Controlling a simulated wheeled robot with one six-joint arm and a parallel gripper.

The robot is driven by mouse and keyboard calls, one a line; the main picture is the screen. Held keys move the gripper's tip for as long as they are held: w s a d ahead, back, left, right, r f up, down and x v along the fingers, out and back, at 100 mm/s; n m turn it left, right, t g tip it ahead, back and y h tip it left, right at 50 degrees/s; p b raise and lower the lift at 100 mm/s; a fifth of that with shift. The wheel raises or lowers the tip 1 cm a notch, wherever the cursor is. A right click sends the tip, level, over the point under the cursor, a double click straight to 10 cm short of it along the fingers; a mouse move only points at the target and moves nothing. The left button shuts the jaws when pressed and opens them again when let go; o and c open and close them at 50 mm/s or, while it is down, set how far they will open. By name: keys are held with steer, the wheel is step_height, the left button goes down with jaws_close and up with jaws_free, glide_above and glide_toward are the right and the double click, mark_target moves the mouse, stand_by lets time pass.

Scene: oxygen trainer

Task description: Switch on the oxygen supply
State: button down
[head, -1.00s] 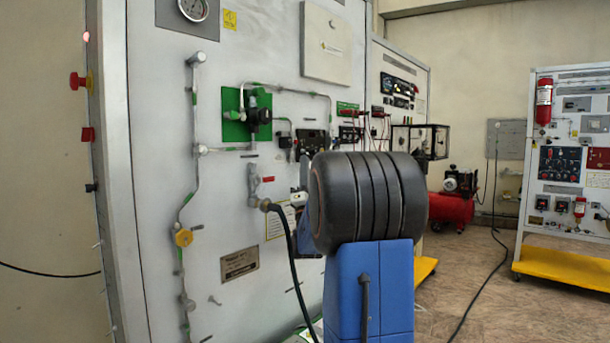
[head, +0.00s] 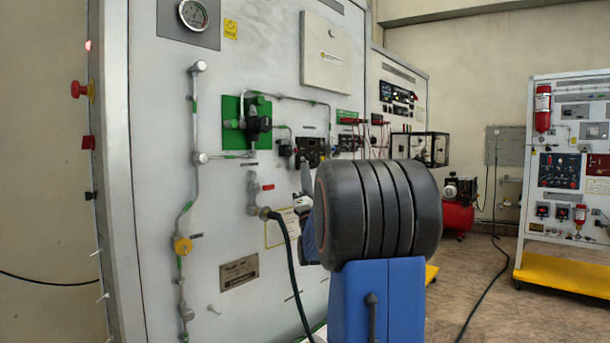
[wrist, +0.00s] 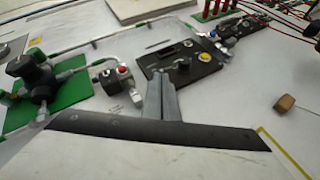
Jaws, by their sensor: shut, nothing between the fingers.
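The upright oxygen trainer panel (head: 225,225) carries a black control plate (head: 312,150) with a yellow button and a dark knob. In the wrist view this plate (wrist: 160,72) lies just beyond the tips of my gripper (wrist: 163,80). The grey fingers are together and empty, and overlap its lower edge; contact cannot be told. In the head view my gripper (head: 305,172) shows just below the plate, partly hidden by my arm. A red-handled valve (head: 254,195) is lower left.
A green plate with a black regulator (head: 257,125) and pipes stand out left of the control plate. A dark hose (head: 290,262) hangs below the valve. Red leads (head: 370,130) hang to the right. A second trainer rack (head: 565,170) stands far right, with open floor before it.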

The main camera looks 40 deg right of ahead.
steer(key=shift+s+r+n+y, duration=0.2)
steer(key=shift+s+n+y, duration=0.05)
steer(key=shift+n+y, duration=0.6)
steer(key=n+y, duration=0.2)
steer(key=s+r+n+g+y, duration=0.1)
steer(key=y, duration=0.1)
steer(key=r+n+g+y, duration=0.1)
steer(key=n+y, duration=0.1)
steer(key=shift+s+d+n, duration=0.1)
steer(key=shift+s+n, duration=0.1)
steer(key=shift+n, duration=0.15)
steer(key=shift+f, duration=0.1)
